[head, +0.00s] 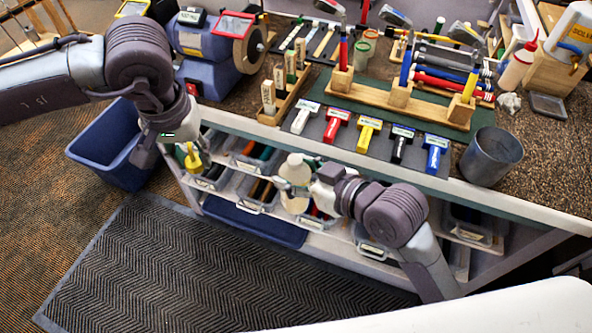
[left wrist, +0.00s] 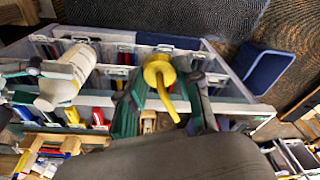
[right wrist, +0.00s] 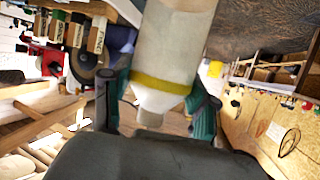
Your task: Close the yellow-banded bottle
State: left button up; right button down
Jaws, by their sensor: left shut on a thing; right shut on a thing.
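The white yellow-banded bottle (head: 295,170) is held in front of the bench, its narrow neck open with no cap on it. My right gripper (head: 308,182) is shut on its body; the yellow band (right wrist: 163,84) and bare neck (right wrist: 149,117) show between the fingers in the right wrist view. My left gripper (head: 190,150) is shut on a yellow spout cap (head: 193,159), left of the bottle and apart from it. In the left wrist view the cap (left wrist: 158,72) has a curved spout, and the bottle (left wrist: 66,78) is to its left.
The bench front edge (head: 400,172) is just behind both grippers, with drawers of parts (head: 250,195) below. A blue bin (head: 110,150) stands on the floor at left. A white squeeze bottle with red tip (head: 515,68) and a grey cup (head: 490,157) stand on the bench.

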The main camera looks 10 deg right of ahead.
pick_arm(q)
jog(key=w+d+r+m, duration=0.1)
jog(key=d+r, duration=0.3)
jog(key=d, duration=0.7)
notch_tip(320, 180, up, 2)
jog(key=m, duration=0.1)
send_over(296, 158)
jog(key=shift+s+r, duration=0.1)
jog(key=shift+r, duration=0.1)
jog(key=shift+f, duration=2)
jog(key=shift+f, duration=0.9)
jog(key=shift+f, duration=0.55)
jog(key=shift+m, duration=0.3)
